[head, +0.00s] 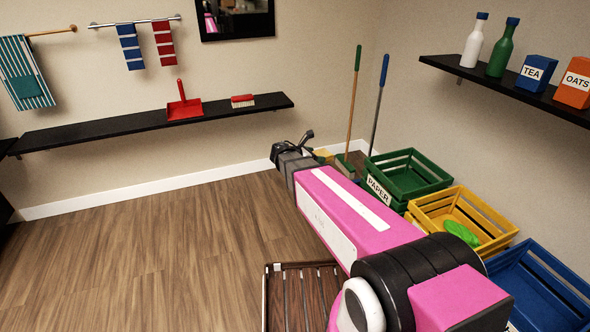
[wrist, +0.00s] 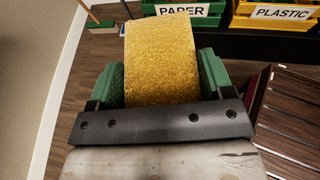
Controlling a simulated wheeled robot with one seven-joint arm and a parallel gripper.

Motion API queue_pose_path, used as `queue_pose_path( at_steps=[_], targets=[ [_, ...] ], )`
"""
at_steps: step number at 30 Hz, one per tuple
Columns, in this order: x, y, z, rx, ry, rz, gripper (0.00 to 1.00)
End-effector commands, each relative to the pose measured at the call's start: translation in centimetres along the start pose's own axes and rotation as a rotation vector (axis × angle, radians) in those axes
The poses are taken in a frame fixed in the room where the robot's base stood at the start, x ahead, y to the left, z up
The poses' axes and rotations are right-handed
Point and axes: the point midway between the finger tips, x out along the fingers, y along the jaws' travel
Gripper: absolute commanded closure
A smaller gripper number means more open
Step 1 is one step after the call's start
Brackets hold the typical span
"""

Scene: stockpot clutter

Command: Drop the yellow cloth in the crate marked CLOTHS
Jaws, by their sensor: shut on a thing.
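The yellow cloth (wrist: 163,58) is a textured yellow block-like piece between the two green finger pads of my gripper (wrist: 159,82) in the wrist view. My gripper is shut on it and holds it above the floor. In the head view my wrist hides most of the gripper, and a small yellow patch (head: 323,155) shows just beyond it. No crate with a readable CLOTHS label is in view. A blue crate (head: 548,268) stands at the lower right, its label mostly hidden by my arm.
A green crate marked PAPER (head: 412,172) and a yellow crate (head: 463,214) holding a green item stand at right; the wrist view shows the yellow one's PLASTIC label (wrist: 281,13). A broom and mop lean in the corner. A dark slatted piece (head: 300,290) is below my arm. Left floor is clear.

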Motion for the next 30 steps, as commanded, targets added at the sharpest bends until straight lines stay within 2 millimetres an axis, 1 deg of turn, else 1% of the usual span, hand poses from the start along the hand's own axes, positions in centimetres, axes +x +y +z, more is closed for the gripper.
queue_pose_path(
  at_steps=[1, 6, 9, 12, 17, 21, 26, 30],
  targets=[
    [0.3, -2.2, 1.8, 0.005, -0.001, -0.006, 0.49],
    [2.4, -7.2, 6.3, 0.017, -0.001, -0.038, 0.49],
    [4.1, -9.9, 8.4, 0.031, -0.001, -0.07, 0.49],
    [6.0, -12.3, 9.8, 0.046, 0.0, -0.111, 0.49],
    [9.5, -15.9, 11.5, 0.078, 0.0, -0.192, 0.49],
    [12.7, -18.9, 12.4, 0.112, 0.0, -0.271, 0.49],
    [16.5, -22.4, 13.1, 0.152, 0.0, -0.37, 0.49],
    [19.8, -25.5, 13.3, 0.189, 0.001, -0.461, 0.49]
  ],
)
